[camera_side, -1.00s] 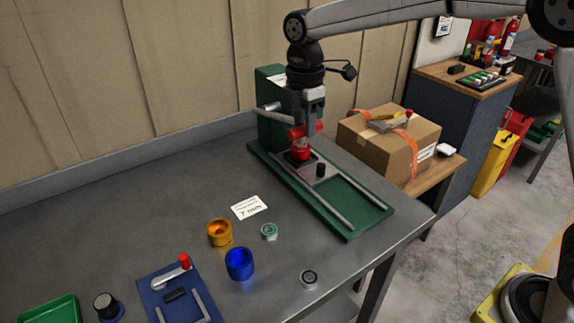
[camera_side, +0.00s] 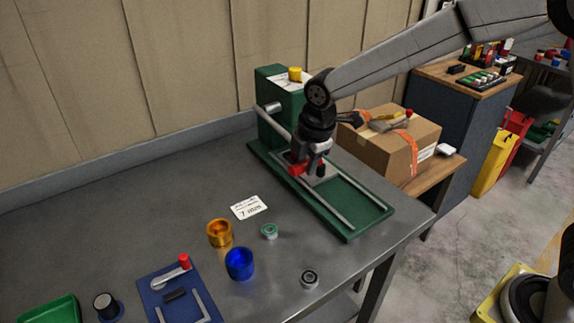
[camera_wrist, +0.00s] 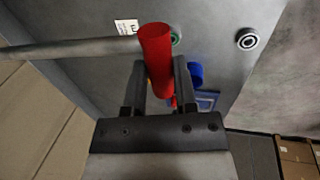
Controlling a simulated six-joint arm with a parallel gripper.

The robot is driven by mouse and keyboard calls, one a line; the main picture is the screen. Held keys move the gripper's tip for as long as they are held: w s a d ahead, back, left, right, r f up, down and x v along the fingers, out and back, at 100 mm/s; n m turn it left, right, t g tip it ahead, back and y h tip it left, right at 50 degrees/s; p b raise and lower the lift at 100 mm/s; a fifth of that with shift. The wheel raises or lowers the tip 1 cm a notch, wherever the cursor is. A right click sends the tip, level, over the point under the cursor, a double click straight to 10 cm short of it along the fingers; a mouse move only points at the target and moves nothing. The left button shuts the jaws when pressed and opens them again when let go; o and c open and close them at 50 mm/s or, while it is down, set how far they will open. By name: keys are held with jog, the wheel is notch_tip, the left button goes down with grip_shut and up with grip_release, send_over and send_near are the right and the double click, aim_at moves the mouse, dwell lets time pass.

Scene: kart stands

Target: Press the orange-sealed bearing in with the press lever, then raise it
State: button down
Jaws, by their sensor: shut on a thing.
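The green press (camera_side: 279,112) stands at the back of the bench. Its grey lever (camera_side: 281,130) slopes down toward my gripper (camera_side: 313,172). The lever's red handle (camera_side: 298,168) is between my fingers; the wrist view shows the same red grip (camera_wrist: 156,55) held between them, with the grey bar (camera_wrist: 75,49) running left. My gripper is shut on the handle, low over the press base (camera_side: 350,205). The orange-sealed bearing cannot be made out; my gripper and the lever hide the pressing spot.
A green-sealed bearing (camera_side: 269,231), a dark-sealed bearing (camera_side: 309,279), an orange cup (camera_side: 219,233) and a blue cup (camera_side: 240,264) stand in front. A blue fixture (camera_side: 180,294) and green tray (camera_side: 48,311) are at front left. A cardboard box (camera_side: 395,150) is right of the press.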

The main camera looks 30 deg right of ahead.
jog(key=shift+s+f, duration=0.2)
jog(key=shift+f, duration=0.3)
jog(key=shift+c, duration=2)
grip_release()
jog(key=shift+r, duration=0.1)
jog(key=shift+w+r, duration=0.1)
jog(key=shift+r, duration=0.5)
jog(key=v, duration=0.6)
jog(key=shift+s+r, duration=0.25)
jog(key=shift+r, duration=0.05)
